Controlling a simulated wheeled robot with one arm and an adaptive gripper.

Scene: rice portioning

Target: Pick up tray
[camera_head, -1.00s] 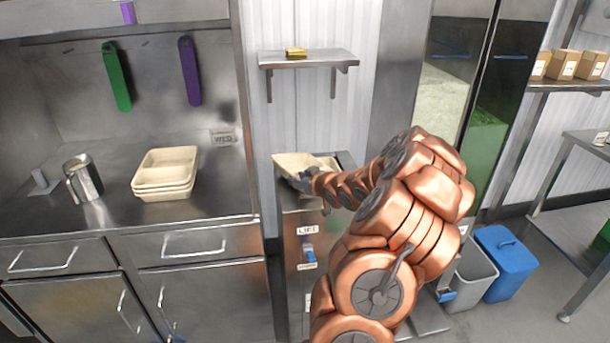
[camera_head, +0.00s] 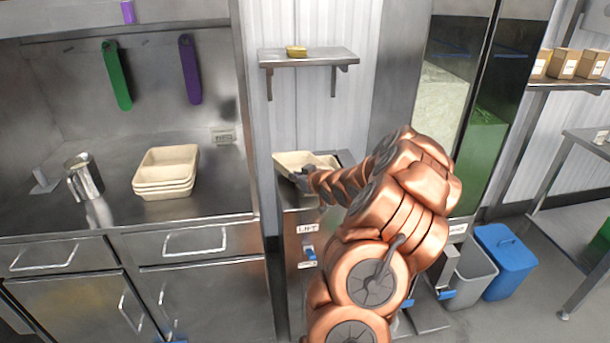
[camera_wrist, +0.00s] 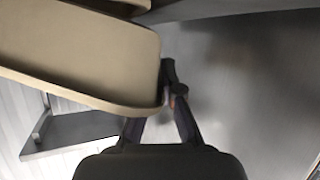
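A beige tray (camera_head: 322,161) is at the top of the metal cabinet marked LIFT, in the middle of the head view. My gripper (camera_head: 303,181) is at its near edge. In the wrist view the tray (camera_wrist: 85,50) fills the upper left, with its rounded end between the fingers of my gripper (camera_wrist: 166,100). The right finger lies against the tray's end, and the left finger is partly hidden behind the tray. The fingers look closed on the rim. Whether the tray still touches the cabinet is hidden. A stack of similar trays (camera_head: 166,171) stands on the left counter.
A metal jug (camera_head: 85,177) stands left of the stack on the counter (camera_head: 110,212). A wall shelf (camera_head: 325,59) with a small yellow item is above the cabinet (camera_head: 292,222). Grey and blue bins (camera_head: 505,262) stand on the floor at right.

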